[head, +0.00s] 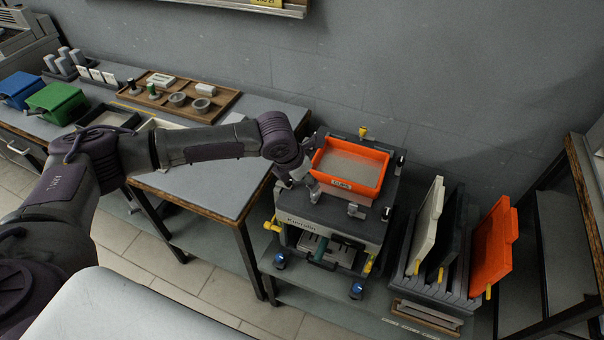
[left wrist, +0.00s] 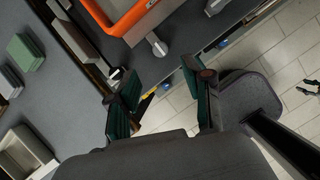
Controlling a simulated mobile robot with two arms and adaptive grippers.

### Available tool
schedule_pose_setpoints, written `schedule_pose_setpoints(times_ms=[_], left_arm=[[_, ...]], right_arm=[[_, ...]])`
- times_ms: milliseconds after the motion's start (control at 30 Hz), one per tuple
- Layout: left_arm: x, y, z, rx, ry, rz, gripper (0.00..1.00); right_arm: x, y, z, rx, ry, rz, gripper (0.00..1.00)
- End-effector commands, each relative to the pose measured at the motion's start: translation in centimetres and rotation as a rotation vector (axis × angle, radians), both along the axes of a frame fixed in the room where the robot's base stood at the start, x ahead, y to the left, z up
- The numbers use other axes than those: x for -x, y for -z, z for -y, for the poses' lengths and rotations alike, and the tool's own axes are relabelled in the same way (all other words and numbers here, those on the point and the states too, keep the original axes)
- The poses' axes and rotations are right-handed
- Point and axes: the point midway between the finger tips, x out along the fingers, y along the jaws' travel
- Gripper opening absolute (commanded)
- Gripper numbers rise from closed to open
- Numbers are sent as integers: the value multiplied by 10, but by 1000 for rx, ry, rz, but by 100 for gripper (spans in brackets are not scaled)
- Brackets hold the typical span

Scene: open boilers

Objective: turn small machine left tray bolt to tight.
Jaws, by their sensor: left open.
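The small machine (head: 330,228) stands on a low table, with an orange tray (head: 376,192) on top. The tray's edge shows at the top of the left wrist view (left wrist: 137,22). A silver bolt-like knob (head: 354,210) sits in front of the tray; it also shows in the left wrist view (left wrist: 157,44). A dark knob with a pale end (left wrist: 116,73) is at the machine's left corner. My left gripper (head: 308,184) is over the machine's left front corner, its fingers apart and empty in the left wrist view (left wrist: 163,103). It partly hides that corner in the head view.
A workbench (head: 215,185) with a wooden tray (head: 222,102), cups and green and blue bins (head: 57,101) stands left. Upright white, dark and orange panels (head: 492,250) are racked to the machine's right. The wall is close behind.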

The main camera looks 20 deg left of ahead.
Motion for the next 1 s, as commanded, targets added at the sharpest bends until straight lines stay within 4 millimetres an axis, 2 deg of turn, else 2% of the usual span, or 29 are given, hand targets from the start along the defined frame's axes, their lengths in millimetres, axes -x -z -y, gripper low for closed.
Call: schedule_pose_setpoints(times_ms=[100, 233, 767, 867, 967, 1000], left_arm=[[5, -17, -3, 1, -1, 2, 50], [9, -25, -4, 0, 0, 0, 50], [10, -26, -4, 1, -1, -1, 50], [17, -21, 7, 25, -21, -13, 50], [37, -8, 37, 98, -104, -50, 50], [49, -2, 54, 145, -163, -72, 50]], right_arm=[[0, 0, 0, 0, 0, 0, 35], [0, 0, 0, -1, 0, 0, 35], [0, 0, -1, -1, 0, 0, 35], [0, 0, -1, -1, 0, 0, 35], [0, 0, -1, -1, 0, 0, 35], [0, 0, -1, -1, 1, 0, 35]])
